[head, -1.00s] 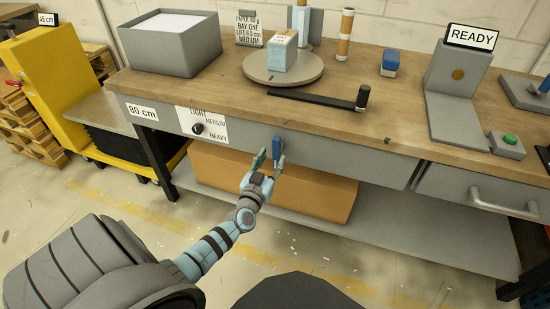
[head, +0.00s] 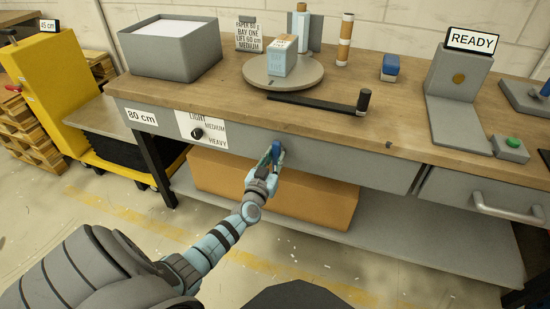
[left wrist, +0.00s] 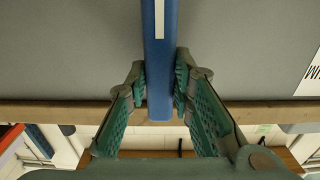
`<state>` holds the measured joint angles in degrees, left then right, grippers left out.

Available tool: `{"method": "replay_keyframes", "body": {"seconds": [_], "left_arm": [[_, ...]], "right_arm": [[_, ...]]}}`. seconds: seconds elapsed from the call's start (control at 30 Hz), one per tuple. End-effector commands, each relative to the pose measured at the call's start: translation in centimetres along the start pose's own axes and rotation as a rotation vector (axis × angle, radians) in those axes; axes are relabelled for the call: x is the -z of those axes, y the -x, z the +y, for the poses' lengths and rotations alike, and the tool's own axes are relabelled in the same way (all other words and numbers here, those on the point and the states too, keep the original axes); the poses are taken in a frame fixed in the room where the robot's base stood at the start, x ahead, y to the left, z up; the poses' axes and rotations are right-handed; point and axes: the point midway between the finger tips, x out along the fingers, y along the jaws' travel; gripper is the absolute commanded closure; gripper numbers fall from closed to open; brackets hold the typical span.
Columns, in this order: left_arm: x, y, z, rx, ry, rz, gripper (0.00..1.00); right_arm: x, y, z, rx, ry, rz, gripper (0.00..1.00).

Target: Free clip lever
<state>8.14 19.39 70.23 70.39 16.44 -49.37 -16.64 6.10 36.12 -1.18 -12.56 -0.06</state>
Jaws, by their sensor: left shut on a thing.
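The clip lever (head: 276,150) is a small blue lever on the grey front panel of the bench. In the left wrist view the blue lever (left wrist: 160,60) stands upright in the picture with a white stripe near its top. My left gripper (head: 270,160) is at the lever, with its green-padded fingers (left wrist: 160,85) one on each side of it and closed against it. The fingers partly cover the lever in the head view. My right gripper is not in view.
The wooden bench top (head: 210,92) overhangs the panel. A dial (head: 197,133) marked light, medium and heavy is left of the lever. A cardboard box (head: 310,200) lies on the shelf below. A drawer handle (head: 505,206) sticks out at the right.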

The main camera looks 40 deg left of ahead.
Motion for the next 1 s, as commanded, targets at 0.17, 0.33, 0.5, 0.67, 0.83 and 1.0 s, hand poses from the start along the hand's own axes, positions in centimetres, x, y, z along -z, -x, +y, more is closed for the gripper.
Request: {"method": "replay_keyframes", "body": {"seconds": [0.17,0.33,0.5,0.67,0.83,1.0], "left_arm": [[-0.04,0.02,-0.04,0.000,0.038,-0.001,1.00],[-0.05,0.03,-0.15,0.000,0.122,-0.002,1.00],[-0.11,0.04,-0.33,0.000,0.252,-0.002,1.00],[-0.20,0.04,-0.53,0.000,0.399,-0.002,1.00],[-0.32,0.05,-0.71,0.000,0.561,-0.002,1.00],[-0.48,0.05,-0.86,0.000,0.722,-0.002,1.00]], "right_arm": [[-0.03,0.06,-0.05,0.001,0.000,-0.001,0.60],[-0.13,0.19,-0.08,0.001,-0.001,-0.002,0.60],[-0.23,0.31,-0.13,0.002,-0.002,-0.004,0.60],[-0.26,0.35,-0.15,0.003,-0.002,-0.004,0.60],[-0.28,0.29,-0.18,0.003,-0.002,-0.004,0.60],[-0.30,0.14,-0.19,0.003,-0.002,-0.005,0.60]]}}
